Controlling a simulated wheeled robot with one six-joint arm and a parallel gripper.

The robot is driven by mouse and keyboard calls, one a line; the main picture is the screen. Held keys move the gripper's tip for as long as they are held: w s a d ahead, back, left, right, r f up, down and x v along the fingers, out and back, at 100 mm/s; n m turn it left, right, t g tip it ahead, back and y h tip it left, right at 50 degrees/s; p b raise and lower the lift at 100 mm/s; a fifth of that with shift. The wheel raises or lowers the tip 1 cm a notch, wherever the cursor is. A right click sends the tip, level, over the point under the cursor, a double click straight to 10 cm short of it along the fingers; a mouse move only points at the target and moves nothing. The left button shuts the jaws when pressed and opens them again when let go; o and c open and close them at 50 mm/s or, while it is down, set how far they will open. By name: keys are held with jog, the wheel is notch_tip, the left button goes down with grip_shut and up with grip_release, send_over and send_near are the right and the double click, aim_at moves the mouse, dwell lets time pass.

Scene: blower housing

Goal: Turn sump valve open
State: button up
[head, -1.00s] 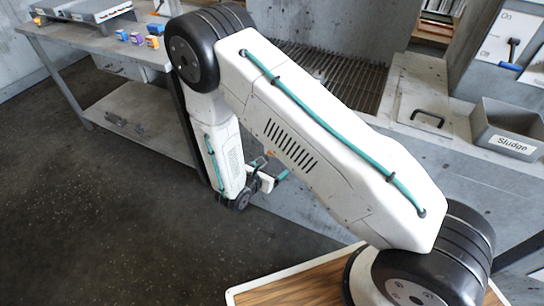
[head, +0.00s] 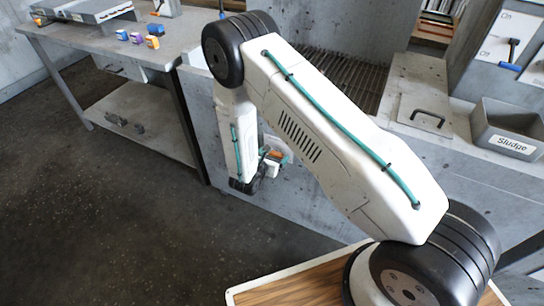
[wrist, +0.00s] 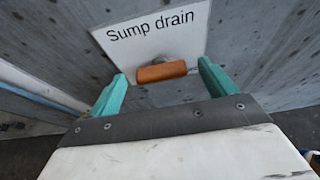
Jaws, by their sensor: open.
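The sump valve handle (wrist: 162,72) is a short orange bar, lying crosswise on a grey stem in front of a white plate (wrist: 190,38) marked "Sump drain". The plate is on a concrete wall. In the wrist view my gripper (wrist: 160,84) is open, with one teal finger on each side of the orange handle and gaps between. I cannot tell how far the fingertips are from the plate.
A Sludge bin (head: 505,128) and a lidded hatch (head: 425,115) sit on the concrete top at right. A metal grate (head: 340,72) lies behind my arm. A workbench (head: 60,40) with small coloured blocks stands at left. The dark floor (head: 110,220) is clear.

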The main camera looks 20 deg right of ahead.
jog(key=shift+c, duration=0.3)
jog(key=c, duration=0.9)
jog(key=n, duration=0.1)
jog(key=n+g+h, duration=0.1)
jog(key=n, duration=0.1)
jog(key=shift+w+a+f+h, duration=0.1)
jog(key=shift+w+a+h, duration=0.1)
jog(key=shift+a+h, duration=0.1)
jog(key=n+h, duration=0.1)
jog(key=n+g, duration=0.1)
jog(key=n, duration=0.1)
jog(key=shift+w+a+f+h, duration=0.15)
jog(key=shift+w+f+h, duration=0.05)
jog(key=shift+h, duration=0.2)
jog(key=n, duration=0.1)
jog(key=n+h, duration=0.1)
jog(key=n+g+h, duration=0.1)
jog(key=shift+w+a+f+n, duration=0.1)
jog(key=shift+a+f+n, duration=0.05)
jog(key=shift+f+n, duration=0.15)
jog(key=n, duration=0.1)
jog(key=n+h, duration=0.1)
jog(key=n, duration=0.1)
jog(key=shift+f+n, duration=0.2)
jog(key=shift+n, duration=0.1)
jog(key=shift+h, duration=0.3)
